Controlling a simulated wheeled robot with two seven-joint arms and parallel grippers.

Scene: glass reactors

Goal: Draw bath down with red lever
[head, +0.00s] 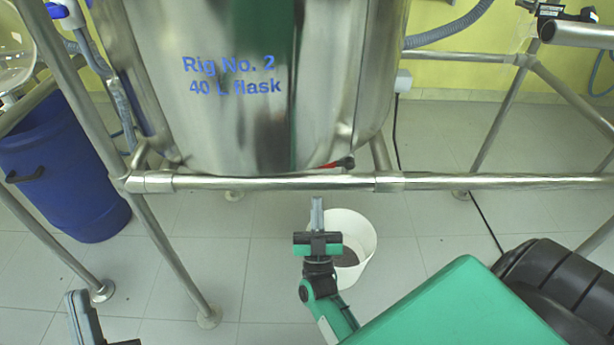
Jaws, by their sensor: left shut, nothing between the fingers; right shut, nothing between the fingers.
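The steel bath (230,125), lettered "Rig No. 2 40 L flask", hangs in the tube frame at top centre. A red lever (336,165) shows small at its lower edge, just above the horizontal front rail; part of it is hidden. A white bucket (365,238) stands on the floor below, partly hidden by my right gripper. My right gripper (317,202) is shut and empty, pointing up the picture below the rail and the lever, apart from the lever. My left gripper (76,297) is at the bottom left corner, shut and empty, far from the bath.
The horizontal front rail (270,182) crosses in front of the bath's lower edge. A slanted frame leg (165,240) stands at left. A blue barrel (60,170) stands behind the frame at left. A black cable (488,225) lies on the tiled floor at right.

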